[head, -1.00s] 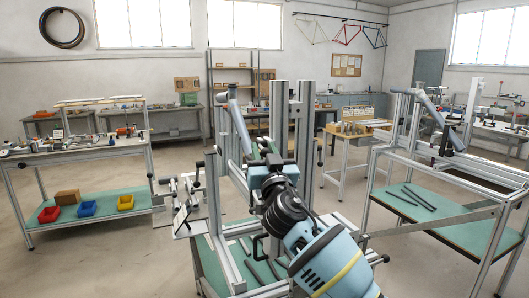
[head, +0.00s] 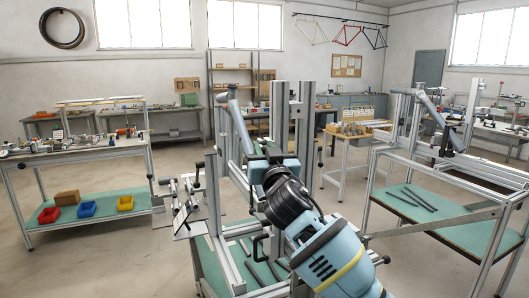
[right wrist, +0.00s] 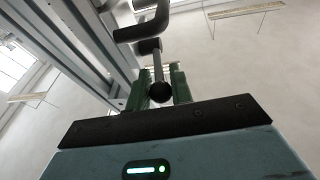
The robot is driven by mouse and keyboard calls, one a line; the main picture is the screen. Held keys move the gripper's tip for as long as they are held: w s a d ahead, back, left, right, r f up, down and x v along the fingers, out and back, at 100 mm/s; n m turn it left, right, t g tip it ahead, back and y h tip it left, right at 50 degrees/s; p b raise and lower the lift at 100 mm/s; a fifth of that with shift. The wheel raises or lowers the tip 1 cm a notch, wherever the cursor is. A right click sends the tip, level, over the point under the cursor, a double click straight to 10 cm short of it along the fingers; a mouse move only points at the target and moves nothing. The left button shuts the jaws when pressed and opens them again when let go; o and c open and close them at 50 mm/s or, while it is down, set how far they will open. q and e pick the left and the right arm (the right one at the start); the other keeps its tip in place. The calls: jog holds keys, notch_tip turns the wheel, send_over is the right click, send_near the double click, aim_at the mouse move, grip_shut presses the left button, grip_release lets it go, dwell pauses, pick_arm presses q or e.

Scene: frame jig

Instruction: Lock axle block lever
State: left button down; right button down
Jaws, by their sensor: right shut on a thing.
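The jig (head: 305,125) is an upright aluminium-profile frame in the middle of the head view, with a grey-blue tube (head: 239,128) slanting across it. My right gripper (head: 273,155) is at the jig, its fingertips mostly hidden there by its own body. In the right wrist view its green fingers (right wrist: 157,88) are shut on a thin lever with a black ball knob (right wrist: 160,92). A bent black handle (right wrist: 145,27) is just above the lever. The axle block itself cannot be made out clearly. My left gripper is not in view.
A second jig frame (head: 487,180) stands at the right with dark tubes on its green shelf. A bench (head: 75,152) at the left carries parts, with coloured bins on its lower shelf. Black-knobbed clamps (head: 184,196) stick out left of the middle jig. Open floor lies between the stations.

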jog(key=shift+w+a+r+g, duration=0.1)
jog(key=shift+r+g, duration=0.6)
jog(key=shift+g, duration=0.5)
jog(key=shift+w+a+r+n+g+h, duration=0.1)
jog(key=shift+w+r+n+g+h, duration=0.2)
jog(key=shift+g, duration=0.5)
jog(key=shift+w+r+n+g+h, duration=0.1)
jog(key=shift+r+g+h, duration=0.2)
jog(key=shift+g, duration=0.5)
